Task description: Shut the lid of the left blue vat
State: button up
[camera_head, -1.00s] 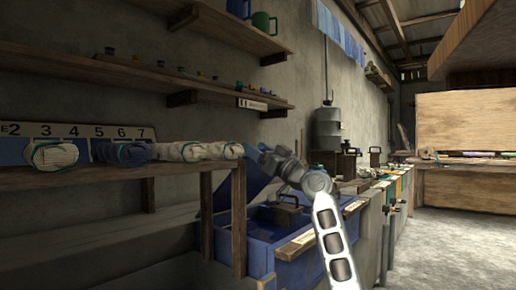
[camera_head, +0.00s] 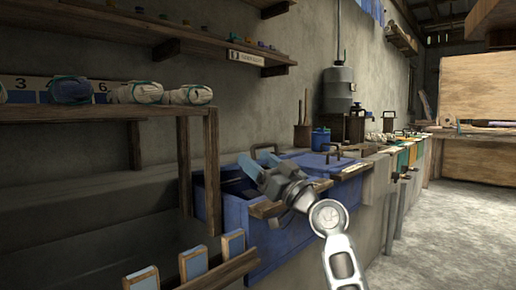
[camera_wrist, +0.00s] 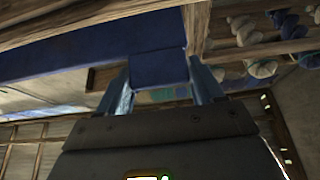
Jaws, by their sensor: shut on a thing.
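The left blue vat (camera_head: 272,235) stands below my gripper in the head view, with a dark opening or surface at its top left. My gripper (camera_head: 258,160) is low over the vat's top, its light blue fingers pointing up and left. In the wrist view my gripper (camera_wrist: 160,85) has its fingers on either side of a blue block (camera_wrist: 158,68), which appears to be part of the lid. A long blue slab (camera_wrist: 70,50) stretches left of it. The lid's exact tilt is hidden behind my gripper in the head view.
A neighbouring blue vat's lid (camera_head: 310,163) with a handle lies flat to the right. A blue pot (camera_head: 320,139) and a grey metal canister (camera_head: 338,90) stand behind. A wooden shelf (camera_head: 100,111) with yarn (camera_head: 135,92) is left. The floor (camera_head: 455,235) at right is clear.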

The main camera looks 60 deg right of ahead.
jog(key=shift+s+a+f, duration=0.1)
jog(key=shift+s+f, duration=0.15)
jog(key=shift+f, duration=1.05)
jog(key=shift+s+a+f, duration=0.1)
jog(key=shift+s+f, duration=0.1)
jog(key=shift+f, duration=1.05)
jog(key=o, duration=1.4)
jog(key=shift+s, duration=0.1)
jog(key=shift+v, duration=3.85)
